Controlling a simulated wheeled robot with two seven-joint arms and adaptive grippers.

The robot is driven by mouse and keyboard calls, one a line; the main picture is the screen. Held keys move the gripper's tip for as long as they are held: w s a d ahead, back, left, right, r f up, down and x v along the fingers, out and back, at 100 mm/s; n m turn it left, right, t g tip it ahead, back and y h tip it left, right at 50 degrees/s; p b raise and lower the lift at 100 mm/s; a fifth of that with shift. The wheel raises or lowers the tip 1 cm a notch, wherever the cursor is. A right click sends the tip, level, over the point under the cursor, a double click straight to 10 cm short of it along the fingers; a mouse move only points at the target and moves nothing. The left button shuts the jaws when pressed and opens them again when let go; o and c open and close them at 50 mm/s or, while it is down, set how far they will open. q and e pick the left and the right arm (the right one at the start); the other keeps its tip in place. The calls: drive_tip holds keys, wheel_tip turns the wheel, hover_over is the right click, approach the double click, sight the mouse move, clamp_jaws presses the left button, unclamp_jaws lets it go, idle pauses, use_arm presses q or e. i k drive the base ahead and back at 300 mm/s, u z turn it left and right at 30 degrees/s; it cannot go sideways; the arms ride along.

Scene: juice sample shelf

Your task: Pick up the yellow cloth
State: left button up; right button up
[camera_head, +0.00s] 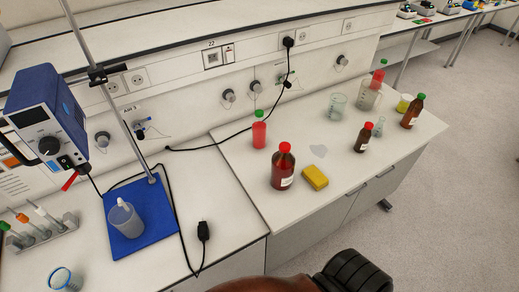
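The yellow cloth (315,178) is a small folded block lying flat on the white bench. It lies just right of a large brown bottle with a red cap (283,170), near the front edge of the bench. Nothing covers it. No gripper fingers show in the head view. A brown and black ribbed part at the bottom edge may belong to my arm, but I cannot tell.
A red bottle with a green cap (259,131) stands behind. A smaller brown bottle (364,138), a glass beaker (337,106) and a clear puddle (319,151) are nearby. At left are a blue stand base (128,240), a black plug (203,231) and its cable.

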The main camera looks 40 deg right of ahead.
sight(311, 174)
drive_tip(key=z, duration=2)
